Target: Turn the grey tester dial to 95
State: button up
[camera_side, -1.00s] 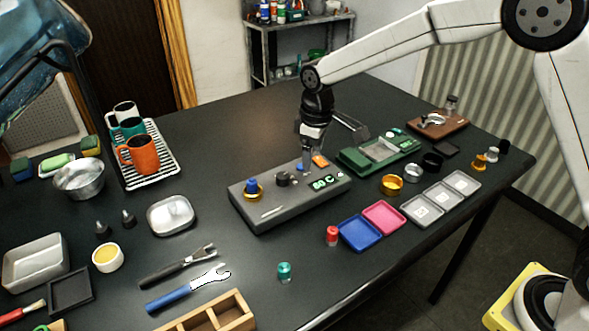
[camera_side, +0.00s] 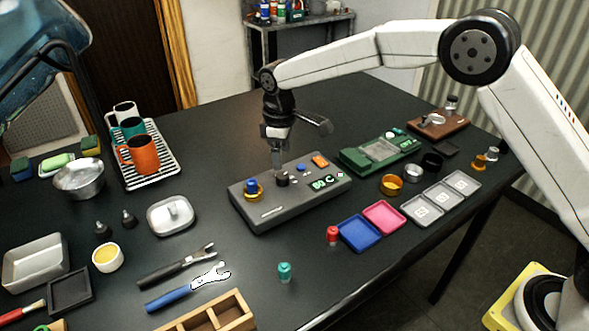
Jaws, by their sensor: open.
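The grey tester (camera_side: 290,203) lies on the dark table in the middle of the view. Its dark dial (camera_side: 282,179) stands on the top face. The green display (camera_side: 324,182) on it seems to read 80 C. A blue knob with a gold ring (camera_side: 253,188) is at its left, and an orange button (camera_side: 320,161) is at its far right. My gripper (camera_side: 279,170) is open, pointing down right over the dial. I cannot tell whether the fingers touch it, as the fingertips and dial overlap.
A green scale-like device (camera_side: 380,153) stands right of the tester. A blue tray (camera_side: 359,233), a pink tray (camera_side: 384,216) and a red-capped vial (camera_side: 332,235) are in front of it. An orange mug (camera_side: 138,155) stands on a rack at left. The table behind the tester is clear.

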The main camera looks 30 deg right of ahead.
aim_at(282, 175)
jog(key=shift+w+d+f, duration=0.1)
jog(key=shift+d+f, duration=0.05)
jog(key=shift+f, duration=3.15)
grip_shut()
jog(key=shift+m, duration=0.4)
jog(key=m, duration=0.3)
jog(key=shift+m, duration=2.1)
